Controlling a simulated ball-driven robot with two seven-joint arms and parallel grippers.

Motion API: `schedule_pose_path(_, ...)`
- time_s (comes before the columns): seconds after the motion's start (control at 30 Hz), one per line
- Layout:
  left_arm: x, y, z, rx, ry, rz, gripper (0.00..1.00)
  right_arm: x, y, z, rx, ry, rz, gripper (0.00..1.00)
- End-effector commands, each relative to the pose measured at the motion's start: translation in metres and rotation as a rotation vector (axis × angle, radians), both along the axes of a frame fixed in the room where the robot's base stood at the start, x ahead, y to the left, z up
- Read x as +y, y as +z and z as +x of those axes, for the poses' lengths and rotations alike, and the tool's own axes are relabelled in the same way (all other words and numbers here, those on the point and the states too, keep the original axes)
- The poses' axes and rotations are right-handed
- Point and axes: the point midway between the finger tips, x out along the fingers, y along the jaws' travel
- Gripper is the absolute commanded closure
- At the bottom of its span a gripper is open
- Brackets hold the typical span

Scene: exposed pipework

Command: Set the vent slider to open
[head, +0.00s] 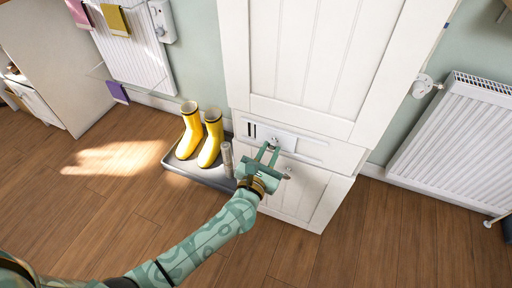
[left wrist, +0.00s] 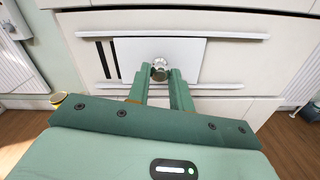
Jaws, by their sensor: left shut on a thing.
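The vent slider is a white plate (head: 285,139) with a small shiny knob (head: 273,141), set low on the white door. In the left wrist view the plate (left wrist: 190,52) sits between two horizontal rails, and the knob (left wrist: 160,69) is at its middle. Dark vent slots (left wrist: 106,60) show uncovered just left of the plate; whatever lies behind the plate is hidden. My left gripper (head: 268,151) reaches the plate from the front. In the left wrist view its fingers (left wrist: 159,77) are shut on the knob. My right gripper is not in view.
Yellow boots (head: 201,136) stand on a grey tray (head: 186,167) left of the door. A white radiator (head: 455,130) with a valve (head: 422,86) is at the right. A towel radiator (head: 134,56) hangs at the left. The wooden floor in front is clear.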

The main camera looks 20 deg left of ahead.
Motion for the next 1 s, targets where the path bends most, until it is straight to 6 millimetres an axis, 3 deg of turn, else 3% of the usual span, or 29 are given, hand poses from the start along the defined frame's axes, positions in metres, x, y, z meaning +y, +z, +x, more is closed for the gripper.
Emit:
schedule_pose_path(0.1,-0.034,-0.003,-0.002,0.005,-0.002,-0.005,1.00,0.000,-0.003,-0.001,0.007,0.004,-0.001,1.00)
schedule_pose_path(0.27,-0.063,-0.003,-0.003,0.004,-0.001,-0.002,1.00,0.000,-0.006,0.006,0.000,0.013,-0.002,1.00)
schedule_pose_path(0.63,-0.070,-0.001,-0.003,0.003,-0.001,0.002,1.00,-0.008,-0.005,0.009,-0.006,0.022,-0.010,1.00)
schedule_pose_path(0.67,-0.070,-0.001,-0.003,0.003,-0.001,0.001,0.76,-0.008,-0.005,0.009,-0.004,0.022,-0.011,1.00)
schedule_pose_path(0.73,-0.070,-0.001,-0.003,0.003,-0.001,0.001,0.56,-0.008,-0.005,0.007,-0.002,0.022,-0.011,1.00)
schedule_pose_path(1.0,-0.070,-0.001,-0.003,0.002,-0.001,0.001,0.56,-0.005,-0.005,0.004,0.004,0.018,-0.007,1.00)
